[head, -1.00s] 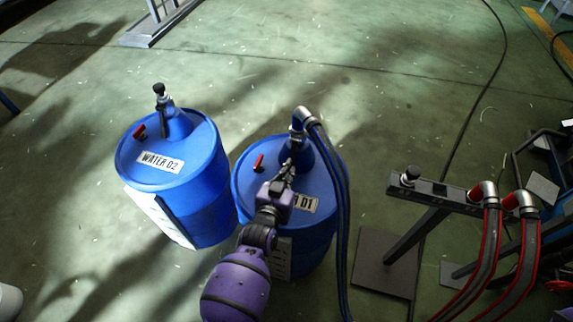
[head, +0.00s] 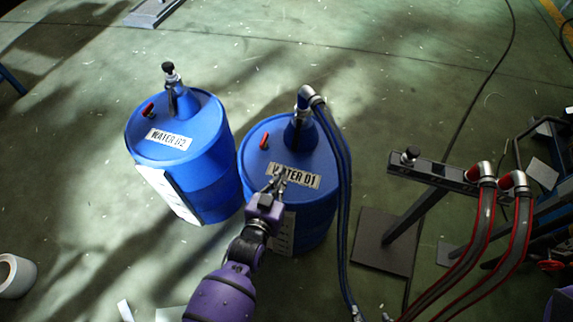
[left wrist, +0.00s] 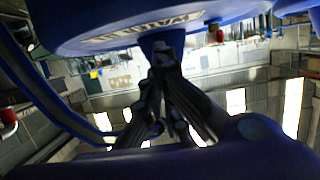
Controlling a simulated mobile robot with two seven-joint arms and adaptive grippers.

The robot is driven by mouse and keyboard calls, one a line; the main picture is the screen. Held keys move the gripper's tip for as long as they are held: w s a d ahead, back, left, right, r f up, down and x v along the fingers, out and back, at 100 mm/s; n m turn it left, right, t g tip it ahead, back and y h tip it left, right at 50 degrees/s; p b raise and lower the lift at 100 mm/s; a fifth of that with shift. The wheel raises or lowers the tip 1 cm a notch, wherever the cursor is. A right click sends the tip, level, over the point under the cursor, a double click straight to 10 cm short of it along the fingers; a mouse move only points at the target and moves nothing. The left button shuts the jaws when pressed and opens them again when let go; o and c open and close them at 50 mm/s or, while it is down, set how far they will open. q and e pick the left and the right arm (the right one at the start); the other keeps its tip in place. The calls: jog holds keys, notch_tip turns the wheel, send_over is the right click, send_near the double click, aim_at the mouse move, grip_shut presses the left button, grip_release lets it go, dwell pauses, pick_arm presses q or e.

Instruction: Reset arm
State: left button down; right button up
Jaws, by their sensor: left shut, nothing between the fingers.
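My left gripper (head: 275,185), on a purple arm, is in front of the near side of the blue drum labelled WATER 01 (head: 283,150). Its fingers are shut and empty, and they overlap the drum's label in the head view. In the left wrist view the gripper fingers (left wrist: 165,60) meet below the blue drum (left wrist: 120,30), which looks upside down there. I cannot tell whether the fingers touch the drum. A hose with a metal elbow (head: 307,94) sits on the drum's neck. My right gripper is not in view.
A second blue drum, WATER 02 (head: 181,140), with a black-capped fitting (head: 170,70), stands to the left. A metal stand (head: 433,173) with red-and-grey hoses (head: 487,235) is at the right. A white roll (head: 15,276) lies at lower left. The floor behind the drums is mostly clear.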

pick_arm(q)
jog(key=shift+s+a+f, duration=0.1)
jog(key=shift+s+a, duration=0.1)
jog(key=shift+s, duration=0.4)
jog(key=shift+s+a, duration=0.1)
jog(key=shift+s, duration=0.3)
jog(key=shift+f, duration=0.1)
jog(key=s+a+r+n+g+y+p, duration=0.1)
jog(key=s+a+p, duration=0.4)
jog(key=s, duration=1)
jog(key=s+a+r+n+g+y+p, duration=0.2)
jog(key=s+a+r+g+y+p, duration=0.1)
jog(key=s+a, duration=0.9)
jog(key=s+r+g+p, duration=0.1)
jog(key=s+p, duration=0.1)
jog(key=shift+s+p, duration=0.35)
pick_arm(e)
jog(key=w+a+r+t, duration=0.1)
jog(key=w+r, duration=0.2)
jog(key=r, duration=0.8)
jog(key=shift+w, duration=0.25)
pick_arm(q)
jog(key=shift+r, duration=0.1)
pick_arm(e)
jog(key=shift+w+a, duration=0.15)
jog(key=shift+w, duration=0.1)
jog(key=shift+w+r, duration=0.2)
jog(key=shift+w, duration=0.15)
